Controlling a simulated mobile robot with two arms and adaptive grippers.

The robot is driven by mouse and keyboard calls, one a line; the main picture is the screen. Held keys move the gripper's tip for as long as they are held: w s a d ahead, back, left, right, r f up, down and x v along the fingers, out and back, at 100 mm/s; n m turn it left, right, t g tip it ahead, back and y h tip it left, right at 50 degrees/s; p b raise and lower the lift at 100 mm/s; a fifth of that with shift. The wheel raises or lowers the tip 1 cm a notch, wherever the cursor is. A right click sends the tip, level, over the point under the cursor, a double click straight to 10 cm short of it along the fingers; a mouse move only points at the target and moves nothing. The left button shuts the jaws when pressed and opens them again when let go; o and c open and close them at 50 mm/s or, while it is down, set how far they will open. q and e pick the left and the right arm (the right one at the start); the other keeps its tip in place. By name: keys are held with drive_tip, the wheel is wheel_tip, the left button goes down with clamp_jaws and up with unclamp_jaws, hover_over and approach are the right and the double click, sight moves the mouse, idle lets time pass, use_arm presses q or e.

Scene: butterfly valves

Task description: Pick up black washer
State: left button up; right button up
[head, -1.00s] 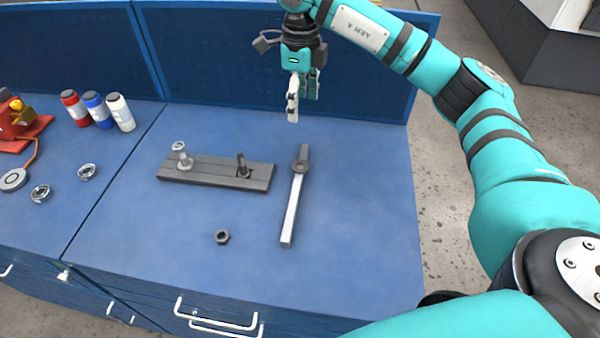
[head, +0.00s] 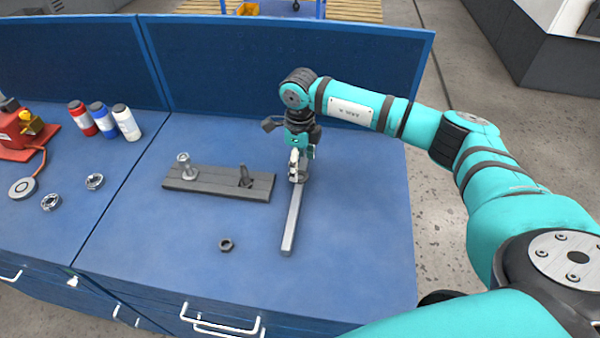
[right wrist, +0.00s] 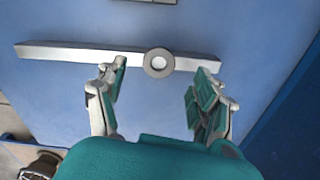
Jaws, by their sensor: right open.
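In the head view my gripper hides the ring. My right gripper (head: 298,177) points down over the bar's far end. In the right wrist view the right gripper (right wrist: 161,78) is open, with one finger to each side of the ring and nothing held. The bar (right wrist: 75,53) runs across behind the fingertips there. My left gripper is not in view.
A grey plate (head: 210,186) with a bolt (head: 184,162) and an upright dark piece (head: 245,176) lies left of the bar. A dark nut (head: 227,245) lies nearer. Bottles (head: 103,118) and metal rings (head: 95,182) are farther left. A blue panel (head: 230,75) stands behind.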

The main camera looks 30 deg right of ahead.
sight(299, 172)
drive_tip(key=shift+a+f+p, duration=0.1)
drive_tip(key=shift+f+p, duration=0.35)
drive_tip(key=shift+f, duration=1.25)
drive_tip(key=shift+f, duration=0.15)
drive_tip(key=c, duration=1.3)
